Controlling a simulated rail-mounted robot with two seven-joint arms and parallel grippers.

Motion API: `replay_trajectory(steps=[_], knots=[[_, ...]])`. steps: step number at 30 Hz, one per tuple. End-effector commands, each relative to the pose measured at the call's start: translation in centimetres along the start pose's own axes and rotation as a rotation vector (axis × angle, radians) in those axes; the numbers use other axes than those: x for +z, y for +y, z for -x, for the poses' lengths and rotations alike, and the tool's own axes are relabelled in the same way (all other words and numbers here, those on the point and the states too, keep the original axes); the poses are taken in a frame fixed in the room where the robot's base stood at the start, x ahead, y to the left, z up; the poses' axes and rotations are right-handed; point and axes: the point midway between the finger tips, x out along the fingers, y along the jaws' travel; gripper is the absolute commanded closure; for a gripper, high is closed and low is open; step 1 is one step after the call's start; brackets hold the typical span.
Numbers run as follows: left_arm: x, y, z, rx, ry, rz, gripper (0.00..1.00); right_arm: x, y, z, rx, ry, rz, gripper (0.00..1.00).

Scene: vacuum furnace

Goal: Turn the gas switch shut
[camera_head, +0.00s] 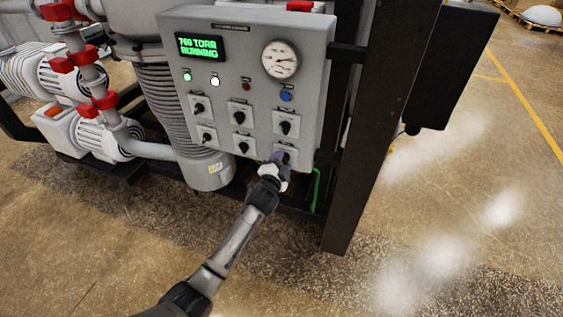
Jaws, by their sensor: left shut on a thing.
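The grey control panel (225,62) carries two rows of black rotary switches, three in each row. Their labels are too small to read, so I cannot tell by label which is the gas switch. My left gripper (281,161) is at the lower right switch (288,152), shut on its knob. The gripper hides most of that knob, so I cannot tell which way it points. The switch above it (285,128) and the lower middle switch (244,147) are free. My right gripper is not in view.
A green display (199,47) reads "760 TORR RUNNING", with a round gauge (280,60) to its right. A dark frame post (375,120) stands right of the panel. Pumps and pipes with red clamps (90,80) fill the left. The floor at right is open.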

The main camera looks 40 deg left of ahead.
Motion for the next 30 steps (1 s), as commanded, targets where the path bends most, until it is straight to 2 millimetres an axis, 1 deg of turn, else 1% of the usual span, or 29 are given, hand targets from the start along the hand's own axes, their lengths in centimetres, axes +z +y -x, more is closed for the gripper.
replay_trajectory(steps=[5,6,12,14,20,23,26,30], knots=[[0.0,0.0,0.0,0.000,0.000,0.004,0.81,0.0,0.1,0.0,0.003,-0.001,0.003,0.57],[0.0,0.0,0.0,0.000,0.000,0.003,0.56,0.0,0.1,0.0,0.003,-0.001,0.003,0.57],[0.0,0.0,0.0,0.000,0.000,0.002,0.36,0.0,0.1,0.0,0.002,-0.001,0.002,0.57],[0.0,0.0,0.0,0.000,0.000,0.002,0.32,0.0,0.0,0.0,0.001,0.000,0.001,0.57],[0.0,0.0,0.0,0.000,0.000,0.001,0.32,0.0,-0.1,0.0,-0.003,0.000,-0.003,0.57],[0.0,0.0,0.3,0.001,0.000,0.000,0.32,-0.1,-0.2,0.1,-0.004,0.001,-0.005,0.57],[0.0,0.0,1.3,0.001,0.000,0.000,0.32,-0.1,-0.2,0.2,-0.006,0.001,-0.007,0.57],[0.0,0.1,3.8,0.002,0.000,0.001,0.32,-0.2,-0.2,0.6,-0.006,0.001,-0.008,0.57]])
